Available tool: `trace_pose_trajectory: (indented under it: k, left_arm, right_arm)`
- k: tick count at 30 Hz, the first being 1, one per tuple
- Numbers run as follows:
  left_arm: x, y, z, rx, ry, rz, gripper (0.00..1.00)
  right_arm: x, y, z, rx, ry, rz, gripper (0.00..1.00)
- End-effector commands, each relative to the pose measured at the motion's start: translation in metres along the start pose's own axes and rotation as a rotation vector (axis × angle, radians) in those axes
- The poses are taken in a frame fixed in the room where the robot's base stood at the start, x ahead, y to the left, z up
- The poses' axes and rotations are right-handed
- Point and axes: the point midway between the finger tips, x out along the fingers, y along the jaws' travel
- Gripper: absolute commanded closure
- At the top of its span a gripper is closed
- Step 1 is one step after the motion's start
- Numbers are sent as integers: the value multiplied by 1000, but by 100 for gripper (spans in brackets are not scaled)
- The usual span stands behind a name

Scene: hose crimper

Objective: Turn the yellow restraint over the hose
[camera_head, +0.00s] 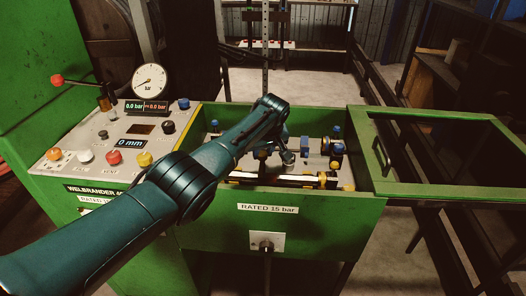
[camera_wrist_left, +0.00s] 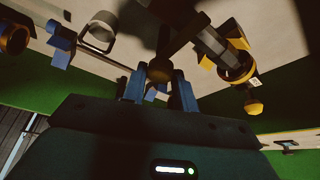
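The yellow restraint is not clear-cut. A yellow ring-like fitting (camera_wrist_left: 235,68) with a round yellow knob (camera_wrist_left: 253,107) shows at the upper right of the left wrist view. My arm hides part of the box inside.
The green box's framed lid (camera_head: 440,185) stands open to the right. A control panel (camera_head: 100,150) with knobs and a pressure gauge (camera_head: 149,80) is at left. Blue-capped fittings (camera_head: 337,148) stand inside the box close to my left gripper.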

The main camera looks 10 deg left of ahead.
Motion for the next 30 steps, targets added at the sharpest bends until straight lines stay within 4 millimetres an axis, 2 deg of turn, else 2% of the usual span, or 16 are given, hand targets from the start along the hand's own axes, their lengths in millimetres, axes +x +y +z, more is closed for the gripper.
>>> trace_pose_trajectory:
  k: [1, 8, 17, 23, 30]
  left_arm:
    - [-1, 0, -1, -1, 3, 2, 68]
    - [0, 0, -1, 0, 2, 1, 50]
    - [-3, 0, -1, 0, 0, 1, 50]
    - [-22, 1, -2, 1, 1, 3, 50]
    - [-61, 1, -1, 0, 3, 6, 50]
  right_arm:
    - [0, 0, 0, 0, 1, 0, 58]
    - [1, 0, -1, -1, 2, 0, 58]
    - [0, 0, -2, -1, 1, 0, 58]
    - [-5, 2, -8, 5, -10, 8, 58]
    - [-6, 5, -2, 17, -40, 22, 58]
